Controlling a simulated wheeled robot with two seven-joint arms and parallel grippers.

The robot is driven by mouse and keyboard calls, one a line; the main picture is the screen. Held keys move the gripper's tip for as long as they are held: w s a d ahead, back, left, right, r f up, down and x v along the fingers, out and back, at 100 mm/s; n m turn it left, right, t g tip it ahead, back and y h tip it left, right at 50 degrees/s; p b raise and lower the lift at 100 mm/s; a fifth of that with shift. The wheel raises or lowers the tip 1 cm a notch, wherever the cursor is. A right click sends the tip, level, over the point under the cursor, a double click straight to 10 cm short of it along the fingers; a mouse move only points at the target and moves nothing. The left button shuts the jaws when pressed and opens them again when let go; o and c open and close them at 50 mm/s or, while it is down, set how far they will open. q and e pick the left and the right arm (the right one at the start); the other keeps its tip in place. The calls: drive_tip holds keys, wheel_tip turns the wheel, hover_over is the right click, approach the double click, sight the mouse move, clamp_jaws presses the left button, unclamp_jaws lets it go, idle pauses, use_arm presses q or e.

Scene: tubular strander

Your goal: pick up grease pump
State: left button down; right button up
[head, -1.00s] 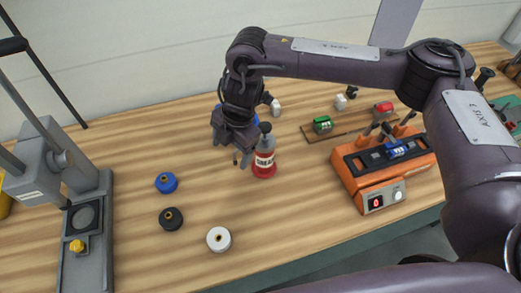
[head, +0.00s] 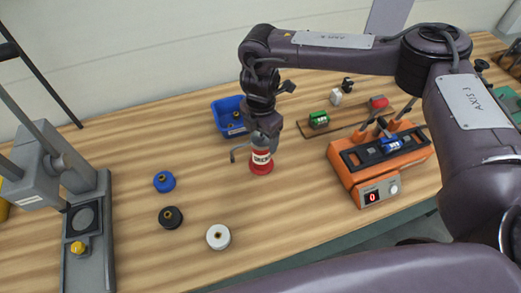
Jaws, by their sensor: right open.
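The grease pump (head: 262,160) is a red bottle with a white label that reads like "GREASE". It stands upright on the wooden bench, near the middle of the head view. My right gripper (head: 258,146) is open and points down over the pump, its fingers around or beside the upper part. The pump's top is hidden by the gripper, and I cannot tell whether the fingers touch it. My left gripper is not in view.
A blue bin (head: 228,118) stands behind left of the pump. Blue (head: 164,181), black (head: 171,217) and white (head: 218,237) spools lie to the left and front. An orange unit (head: 384,170) stands right. A grey press (head: 88,225) stands left.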

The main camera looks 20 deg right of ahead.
drive_tip(key=shift+f, duration=0.25)
clamp_jaws()
idle(0.3)
drive_tip(key=shift+w+r, duration=0.1)
drive_tip(key=shift+r, duration=0.05)
